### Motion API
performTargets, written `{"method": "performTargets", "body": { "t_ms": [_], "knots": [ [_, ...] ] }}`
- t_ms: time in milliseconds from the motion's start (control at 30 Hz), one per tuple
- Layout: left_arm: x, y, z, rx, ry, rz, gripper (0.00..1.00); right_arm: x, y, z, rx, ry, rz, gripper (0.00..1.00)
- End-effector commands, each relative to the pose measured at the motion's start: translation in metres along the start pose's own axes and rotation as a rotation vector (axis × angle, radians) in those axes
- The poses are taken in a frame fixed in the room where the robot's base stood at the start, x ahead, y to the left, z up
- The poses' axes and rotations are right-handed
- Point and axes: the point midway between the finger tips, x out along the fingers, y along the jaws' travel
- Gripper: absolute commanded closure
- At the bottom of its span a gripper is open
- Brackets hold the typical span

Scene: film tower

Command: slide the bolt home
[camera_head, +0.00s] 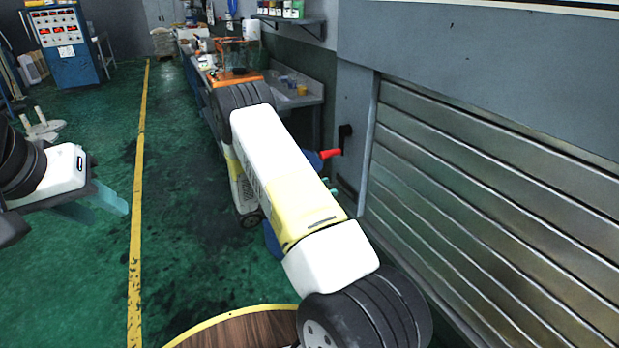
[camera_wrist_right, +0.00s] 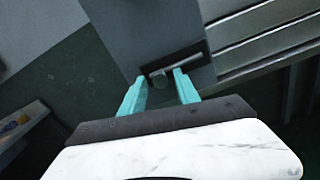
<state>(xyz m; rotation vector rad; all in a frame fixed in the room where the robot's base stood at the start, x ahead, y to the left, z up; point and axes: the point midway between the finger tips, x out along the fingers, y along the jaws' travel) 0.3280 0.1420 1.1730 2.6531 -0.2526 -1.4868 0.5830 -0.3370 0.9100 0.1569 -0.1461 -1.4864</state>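In the right wrist view a grey bolt (camera_wrist_right: 183,63) with a rounded knob lies across a dark plate on a grey panel, beside a slatted metal shutter (camera_wrist_right: 262,32). My right gripper (camera_wrist_right: 160,86) is open, its two teal fingers pointing at the bolt, with the knob showing between the fingertips. I cannot tell whether they touch it. In the head view only the teal tips of my right gripper (camera_head: 330,186) show past my right arm, and I cannot make out the bolt clearly. My left gripper (camera_head: 100,205) is open and empty over the green floor at the left.
The slatted shutter (camera_head: 480,190) fills the right side. A black fitting (camera_head: 345,138) and a red handle (camera_head: 330,153) are near its left edge. A workbench (camera_head: 298,88) runs along the wall behind. A blue cabinet (camera_head: 70,50) stands far left. The floor around the yellow line (camera_head: 137,200) is clear.

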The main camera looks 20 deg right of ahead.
Motion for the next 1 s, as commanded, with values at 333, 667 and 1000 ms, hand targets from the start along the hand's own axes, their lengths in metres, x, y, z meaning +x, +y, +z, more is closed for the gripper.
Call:
{"method": "performTargets", "body": {
  "t_ms": [333, 667, 1000],
  "knots": [
    [0.0, 0.0, 0.0, 0.0, 0.0, 0.0, 0.64, 0.022, 0.0, 0.0, 0.001, 0.0, -0.001, 0.62],
    [0.0, 0.0, 0.0, 0.0, 0.0, 0.0, 0.64, 0.021, 0.0, 0.0, 0.001, 0.001, -0.001, 0.98],
    [0.0, 0.0, 0.0, 0.0, 0.0, 0.0, 0.64, 0.021, 0.0, 0.0, 0.001, 0.001, -0.001, 1.0]
  ]
}}
